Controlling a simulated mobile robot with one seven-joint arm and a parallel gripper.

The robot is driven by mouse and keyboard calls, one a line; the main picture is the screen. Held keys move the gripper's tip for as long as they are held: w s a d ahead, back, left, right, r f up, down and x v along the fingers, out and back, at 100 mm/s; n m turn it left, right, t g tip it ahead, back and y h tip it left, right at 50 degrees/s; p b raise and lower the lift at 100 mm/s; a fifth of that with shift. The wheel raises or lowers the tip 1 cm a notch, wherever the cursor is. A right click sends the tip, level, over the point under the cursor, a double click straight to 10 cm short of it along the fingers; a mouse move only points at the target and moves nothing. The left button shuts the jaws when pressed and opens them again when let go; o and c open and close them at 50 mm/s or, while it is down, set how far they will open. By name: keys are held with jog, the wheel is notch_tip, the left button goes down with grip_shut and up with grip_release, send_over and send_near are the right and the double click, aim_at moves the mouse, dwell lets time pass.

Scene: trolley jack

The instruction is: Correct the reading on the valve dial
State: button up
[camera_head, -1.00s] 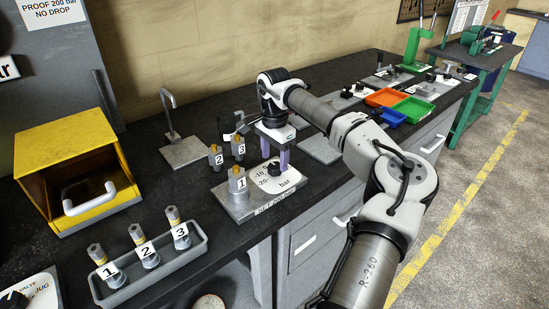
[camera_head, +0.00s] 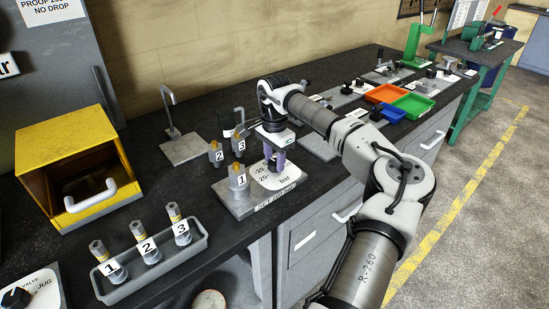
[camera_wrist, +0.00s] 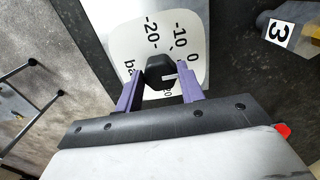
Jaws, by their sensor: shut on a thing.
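The valve dial is a white face (camera_head: 286,184) on a grey plate marked "SET 200 bar" at the bench's front edge. In the wrist view the dial face (camera_wrist: 128,48) shows 0, 10, 20 and "bar" around a black knob (camera_wrist: 160,70). In the wrist view my gripper (camera_wrist: 163,80) is shut on the knob.
A grey cylinder labelled 1 (camera_head: 238,183) stands on the plate just left of my gripper. Cylinders 2 (camera_head: 216,154) and 3 (camera_head: 239,142) stand behind. A grey tray (camera_head: 160,266) holds three numbered cylinders. A yellow box (camera_head: 65,135) stands at left.

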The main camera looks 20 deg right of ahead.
jog(key=m+b, duration=0.1)
jog(key=m, duration=0.3)
jog(key=shift+w+m+b, duration=0.1)
jog(key=shift+m+b, duration=0.25)
jog(key=shift+m, duration=0.05)
jog(key=m+b, duration=0.1)
jog(key=m, duration=0.3)
jog(key=shift+m, duration=0.3)
jog(key=m+b, duration=0.1)
jog(key=m, duration=0.3)
jog(key=shift+d, duration=0.1)
jog(key=shift+m+b, duration=0.4)
jog(key=shift+m, duration=1.9)
jog(key=o, duration=1)
jog(key=shift+c, duration=0.2)
